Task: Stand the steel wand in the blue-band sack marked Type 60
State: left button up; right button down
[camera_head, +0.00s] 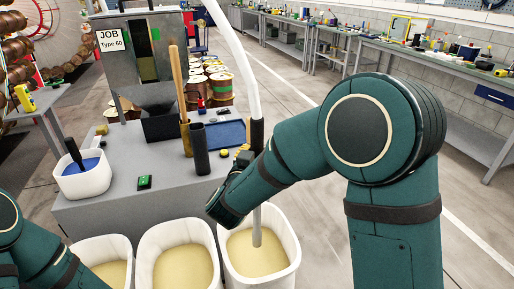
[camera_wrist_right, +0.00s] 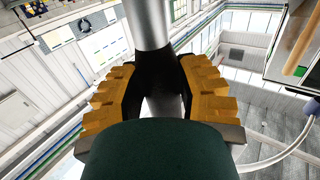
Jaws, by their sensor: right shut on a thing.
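My right gripper (camera_head: 243,160) is shut on the black grip of the steel wand (camera_head: 257,222); my arm partly hides it. In the right wrist view, the ribbed yellow fingers (camera_wrist_right: 160,88) press the black grip from both sides, and the bright steel tube (camera_wrist_right: 149,22) extends beyond. The wand is nearly upright, with a pale hose (camera_head: 236,60) curving from its top. Its lower end is inside the outline of the right white sack (camera_head: 291,262), at the yellow granules; contact is unclear. A middle sack (camera_head: 146,262) and a left sack (camera_head: 82,250) stand beside it. No bands or type marks show on the sacks.
A grey bench (camera_head: 120,207) behind the sacks holds a dark upright tube (camera_head: 200,150), a white tub (camera_head: 85,183) of blue material and a blue tray (camera_head: 228,134). A sign (camera_head: 110,40) reads "JOB Type 60". Floor to the right is clear.

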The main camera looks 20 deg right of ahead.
aim_at(256, 225)
jog(key=shift+f, duration=13.6)
jog(key=c, duration=0.6)
grip_release()
jog(key=shift+f, duration=0.1)
notch_tip(256, 225, up, 10)
